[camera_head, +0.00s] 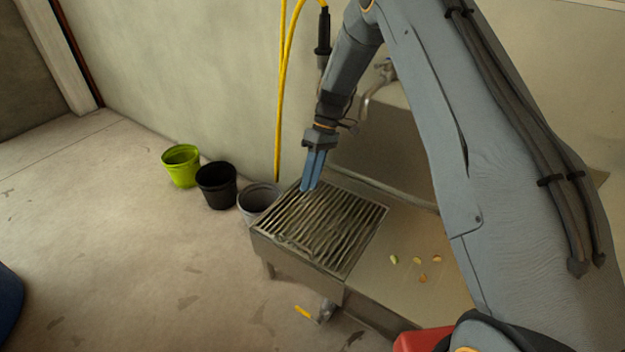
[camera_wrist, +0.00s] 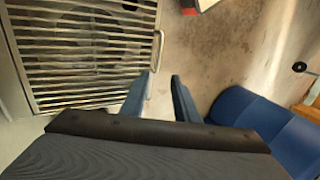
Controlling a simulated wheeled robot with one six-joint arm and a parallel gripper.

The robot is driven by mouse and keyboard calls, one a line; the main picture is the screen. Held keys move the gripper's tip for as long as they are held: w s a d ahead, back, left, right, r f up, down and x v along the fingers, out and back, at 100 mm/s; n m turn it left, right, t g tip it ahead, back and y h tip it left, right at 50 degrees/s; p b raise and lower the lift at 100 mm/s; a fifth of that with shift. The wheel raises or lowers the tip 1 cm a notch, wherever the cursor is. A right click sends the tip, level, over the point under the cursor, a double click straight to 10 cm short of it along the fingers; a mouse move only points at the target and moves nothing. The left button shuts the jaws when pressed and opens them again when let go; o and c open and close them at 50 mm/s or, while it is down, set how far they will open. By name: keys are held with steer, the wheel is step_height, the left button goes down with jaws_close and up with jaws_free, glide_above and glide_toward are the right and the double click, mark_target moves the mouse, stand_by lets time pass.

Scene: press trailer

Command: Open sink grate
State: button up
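The sink grate (camera_head: 320,225) is a slatted metal panel lying flat and closed on the left part of the metal sink unit. It fills the upper left of the wrist view (camera_wrist: 60,55). A small metal handle (camera_wrist: 158,47) stands on its right edge there. My gripper (camera_head: 309,188) has blue fingers pointing down near the grate's far edge in the head view. In the wrist view my gripper (camera_wrist: 162,76) shows a clear gap between its fingers, with nothing between them. Its fingertips are near the handle and appear apart from it; the height gap is unclear.
Lime (camera_head: 181,166), black (camera_head: 216,185) and grey (camera_head: 257,200) buckets stand left of the sink. A yellow hose (camera_head: 279,100) hangs behind. A flat metal top (camera_head: 405,285) with several small bits adjoins the grate. A blue object (camera_wrist: 265,125) stands at right in the wrist view.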

step_height(320, 180, up, 10)
steer(key=shift+p, duration=0.3)
steer(key=shift+f, duration=0.1)
